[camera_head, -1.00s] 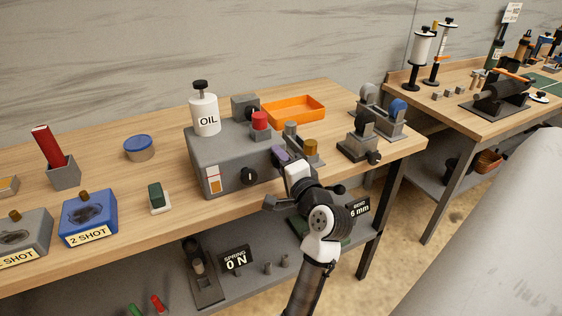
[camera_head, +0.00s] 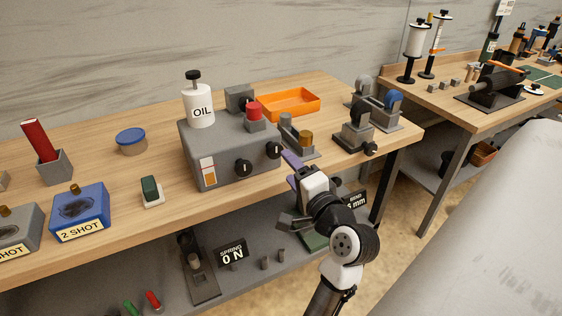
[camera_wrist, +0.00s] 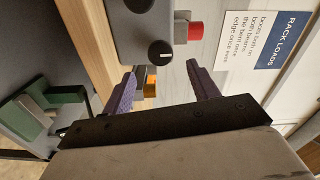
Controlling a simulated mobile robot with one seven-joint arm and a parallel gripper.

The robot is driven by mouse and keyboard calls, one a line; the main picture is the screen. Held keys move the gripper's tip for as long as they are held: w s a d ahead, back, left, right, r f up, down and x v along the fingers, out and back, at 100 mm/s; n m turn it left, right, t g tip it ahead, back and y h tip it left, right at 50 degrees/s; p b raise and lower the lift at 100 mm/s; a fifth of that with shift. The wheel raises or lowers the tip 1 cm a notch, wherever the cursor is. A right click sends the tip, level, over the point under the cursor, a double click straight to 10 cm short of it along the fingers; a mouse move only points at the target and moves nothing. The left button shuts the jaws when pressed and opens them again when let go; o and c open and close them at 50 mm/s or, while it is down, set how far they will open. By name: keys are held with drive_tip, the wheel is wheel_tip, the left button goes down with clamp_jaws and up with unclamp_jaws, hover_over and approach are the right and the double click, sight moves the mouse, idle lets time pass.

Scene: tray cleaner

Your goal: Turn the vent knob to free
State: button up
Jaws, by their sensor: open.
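The grey tray-cleaner box (camera_head: 218,150) stands on the bench, with one black knob (camera_head: 243,167) on its front and another black knob (camera_head: 273,150) by its right end. I cannot read which is labelled vent. My gripper (camera_head: 291,168) is open and empty, with purple fingers, just right of the right-end knob and apart from it. In the wrist view, a black knob (camera_wrist: 160,53) with a white pointer line on the grey box (camera_wrist: 140,20) lies beyond and roughly between my open fingers (camera_wrist: 160,78). The red cap (camera_head: 254,112) also shows in the wrist view (camera_wrist: 195,31).
An oil bottle (camera_head: 199,108) stands on the box. An orange tray (camera_head: 290,102) is behind it. A brass-topped part (camera_head: 306,139) and a clamp-like fixture (camera_head: 353,135) stand close right of my gripper.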

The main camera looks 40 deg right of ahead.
drive_tip(key=v, duration=0.6)
drive_tip(key=shift+b, duration=0.35)
